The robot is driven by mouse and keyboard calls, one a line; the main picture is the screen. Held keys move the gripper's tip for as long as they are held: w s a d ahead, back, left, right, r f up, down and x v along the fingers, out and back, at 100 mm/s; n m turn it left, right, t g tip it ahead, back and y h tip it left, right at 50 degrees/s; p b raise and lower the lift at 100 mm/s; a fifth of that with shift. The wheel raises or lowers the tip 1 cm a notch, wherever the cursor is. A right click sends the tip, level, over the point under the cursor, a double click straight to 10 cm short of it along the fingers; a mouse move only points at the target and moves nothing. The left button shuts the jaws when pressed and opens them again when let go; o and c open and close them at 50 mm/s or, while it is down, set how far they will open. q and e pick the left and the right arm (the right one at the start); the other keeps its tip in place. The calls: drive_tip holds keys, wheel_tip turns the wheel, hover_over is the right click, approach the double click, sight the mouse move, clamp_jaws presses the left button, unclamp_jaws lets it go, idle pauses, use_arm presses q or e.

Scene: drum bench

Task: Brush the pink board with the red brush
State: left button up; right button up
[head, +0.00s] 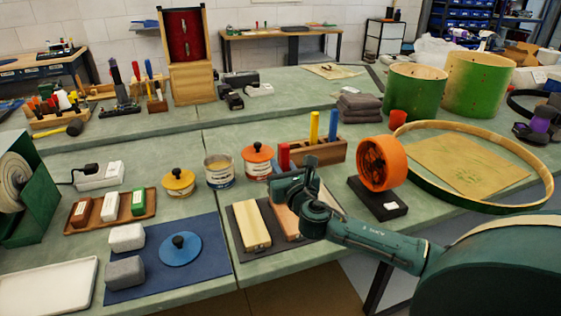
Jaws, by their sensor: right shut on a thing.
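The pink board (284,222) lies on a dark mat beside a pale yellow wooden board. My right arm hides much of its right side. The red brush shows as an upright red handle (284,156) at my right gripper (289,182). The gripper is shut on the brush above the far end of the boards. The brush's lower end is hidden, so I cannot tell whether it touches the pink board. My left gripper is out of view.
The pale board (251,226) lies just left. A wooden holder (325,152) with yellow and blue handles stands behind my gripper. Tins (219,172) stand to the left and an orange fan (379,163) to the right. A blue mat (205,277) with a lid and blocks lies left.

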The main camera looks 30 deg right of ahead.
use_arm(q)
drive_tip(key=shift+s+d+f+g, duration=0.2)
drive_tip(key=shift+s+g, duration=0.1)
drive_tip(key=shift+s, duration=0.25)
use_arm(e)
drive_tip(key=shift+s, duration=0.35)
drive_tip(key=shift+s+a, duration=0.1)
drive_tip(key=shift+s, duration=0.05)
use_arm(q)
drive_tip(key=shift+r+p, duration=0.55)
drive_tip(key=shift+p, duration=0.15)
use_arm(e)
drive_tip(key=shift+v, duration=1.25)
use_arm(q)
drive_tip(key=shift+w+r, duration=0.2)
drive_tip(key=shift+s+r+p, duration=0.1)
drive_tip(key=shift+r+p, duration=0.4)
drive_tip(key=shift+p, duration=0.1)
use_arm(e)
drive_tip(key=v, duration=0.3)
drive_tip(key=shift+s, duration=0.1)
